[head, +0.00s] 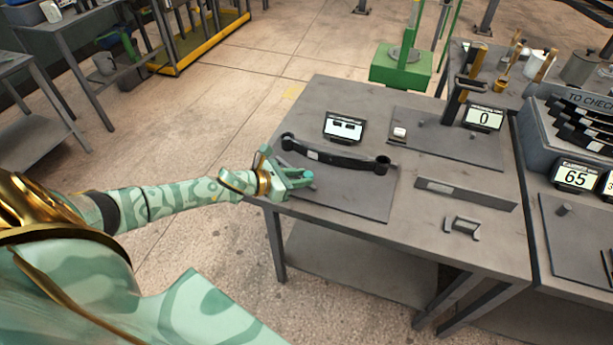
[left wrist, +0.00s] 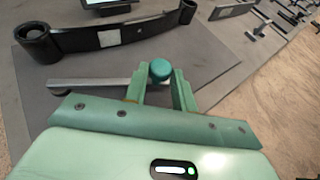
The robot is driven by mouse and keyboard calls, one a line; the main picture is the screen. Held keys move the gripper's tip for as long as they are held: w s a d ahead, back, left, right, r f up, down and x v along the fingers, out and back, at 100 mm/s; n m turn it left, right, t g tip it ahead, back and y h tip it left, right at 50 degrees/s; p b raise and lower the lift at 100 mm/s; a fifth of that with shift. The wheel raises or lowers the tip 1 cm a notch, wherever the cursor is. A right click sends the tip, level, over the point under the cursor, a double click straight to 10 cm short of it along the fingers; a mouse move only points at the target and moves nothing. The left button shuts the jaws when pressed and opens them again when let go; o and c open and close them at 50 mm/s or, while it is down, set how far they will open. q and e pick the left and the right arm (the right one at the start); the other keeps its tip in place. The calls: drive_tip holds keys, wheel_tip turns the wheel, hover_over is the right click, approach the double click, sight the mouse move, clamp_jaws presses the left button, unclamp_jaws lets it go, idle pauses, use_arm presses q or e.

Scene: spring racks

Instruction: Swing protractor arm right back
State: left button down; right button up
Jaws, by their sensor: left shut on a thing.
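My left gripper (head: 298,179) is at the near left part of a dark plate (head: 358,201) on the grey table. In the left wrist view my left gripper (left wrist: 161,92) is shut on a teal round knob (left wrist: 160,69). A thin grey metal bar, the protractor arm (left wrist: 95,82), runs left from the knob low over the plate. In the head view my gripper hides the knob and most of the bar. A black curved leaf spring (head: 337,157) with ring ends lies just behind; it also shows in the left wrist view (left wrist: 115,35). My right gripper is not in view.
A display (head: 344,126) showing dashes stands behind the spring. Another display (head: 484,118) reads 0 beside an upright fixture. A low grey rail (head: 465,193) and a small bracket (head: 462,227) are at the right. The table's left edge runs beneath my left forearm.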

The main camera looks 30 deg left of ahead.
use_arm(q)
drive_tip(key=shift+s+a+m+g+h+b, duration=0.3)
drive_tip(key=shift+s+m+h+b, duration=0.2)
drive_tip(key=shift+h, duration=0.1)
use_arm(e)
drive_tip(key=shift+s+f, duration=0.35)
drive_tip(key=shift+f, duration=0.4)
use_arm(q)
drive_tip(key=c, duration=1.1)
unclamp_jaws()
drive_tip(key=shift+r, duration=0.1)
drive_tip(key=shift+c, duration=0.2)
drive_tip(key=p+v, duration=0.2)
drive_tip(key=v, duration=1.4)
drive_tip(key=shift+s+a+p, duration=0.15)
drive_tip(key=shift+p, duration=0.15)
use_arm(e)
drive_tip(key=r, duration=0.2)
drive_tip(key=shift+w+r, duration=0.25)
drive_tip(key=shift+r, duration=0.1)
